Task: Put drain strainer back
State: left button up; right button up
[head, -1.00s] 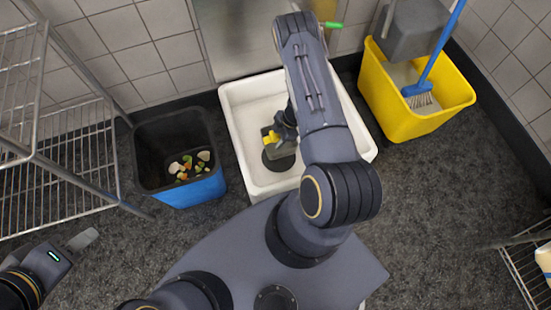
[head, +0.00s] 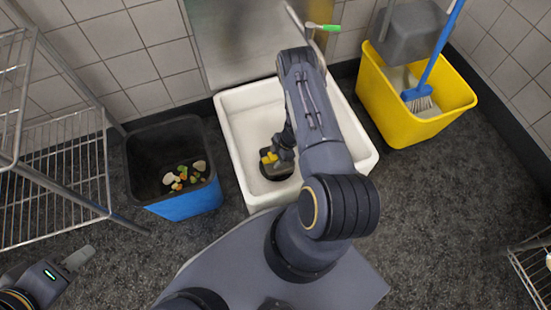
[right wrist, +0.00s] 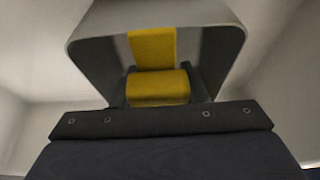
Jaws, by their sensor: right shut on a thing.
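The drain strainer (right wrist: 215,50) is a grey cup-like piece with a yellow grip. My right gripper (right wrist: 157,86) is shut on the yellow grip, with one finger on each side in the right wrist view. In the head view the strainer (head: 270,157) is inside the white sink basin (head: 236,130), over a dark round patch at the bottom. I cannot tell whether it touches the bottom; my right arm hides part of the basin. My left gripper (head: 77,258) is at the lower left, away from the basin, and its opening is unclear.
A black and blue bin (head: 190,205) with food scraps stands left of the basin. A yellow bucket (head: 440,125) with a blue brush (head: 418,95) stands to the right. A wire rack (head: 60,190) is at the left, another at the lower right. The dark floor between is clear.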

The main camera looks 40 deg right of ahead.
jog(key=shift+f, duration=0.15)
jog(key=o, duration=1.2)
